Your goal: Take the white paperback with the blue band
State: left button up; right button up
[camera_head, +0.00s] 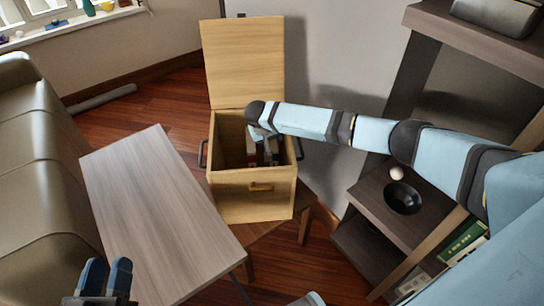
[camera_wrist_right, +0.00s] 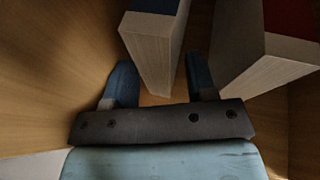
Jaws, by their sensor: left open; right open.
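My right gripper (camera_wrist_right: 160,76) is open and reaches down into a wooden box (camera_head: 229,195). In the right wrist view a book (camera_wrist_right: 152,52) with pale page edges and a dark blue patch at its top stands between the two fingers, which are apart from each other. I cannot tell for sure whether it is the white paperback with the blue band. A second book (camera_wrist_right: 265,62) with a red cover stands to its right. In the head view the arm partly hides the books. My left gripper (camera_head: 104,268) is open and empty at the lower left.
The box's lid (camera_head: 243,60) stands open behind it. A grey-brown table (camera_head: 155,215) is on the left, beside a sofa (camera_head: 30,160). A shelf on the right holds a black bowl (camera_head: 403,197) and a green book (camera_head: 462,240). The box walls are close around my right gripper.

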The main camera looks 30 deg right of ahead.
grip_shut()
dwell(0.8)
